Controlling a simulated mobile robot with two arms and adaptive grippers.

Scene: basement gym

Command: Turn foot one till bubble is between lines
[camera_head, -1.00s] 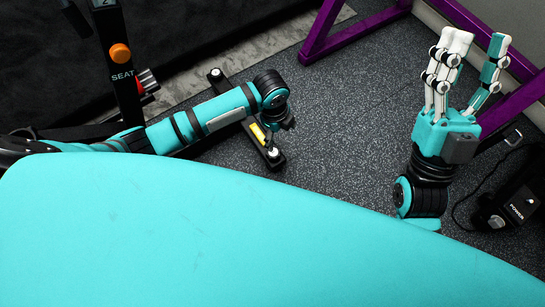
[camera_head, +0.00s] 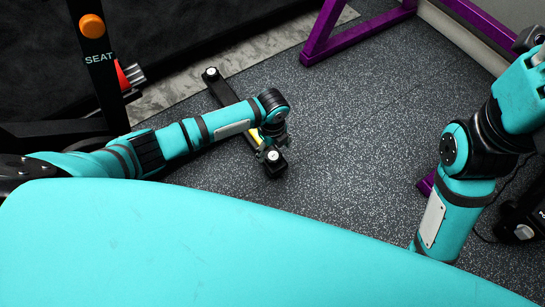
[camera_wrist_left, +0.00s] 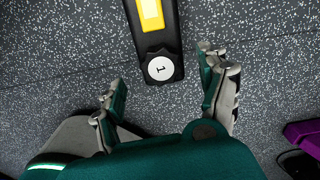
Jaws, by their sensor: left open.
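A black bar (camera_head: 230,97) lies on the floor in the head view, with a yellow level vial (camera_wrist_left: 151,14) set in it. Foot one (camera_wrist_left: 160,68) is a black knob with a white top marked "1" at the bar's near end. In the left wrist view it lies between the spread fingers of my left gripper (camera_wrist_left: 162,66), with gaps either side. My left gripper (camera_head: 270,148) is over that end in the head view. The bubble and lines cannot be made out. My right gripper (camera_head: 520,90) is cut by the right edge, fingers out of frame.
Another foot (camera_head: 211,74) is at the bar's far end. A black post with an orange knob (camera_head: 92,26) and "SEAT" label stands at left. A purple frame (camera_head: 360,35) stands at the back, and a black device (camera_head: 520,222) at right. The speckled floor (camera_head: 350,130) between is clear.

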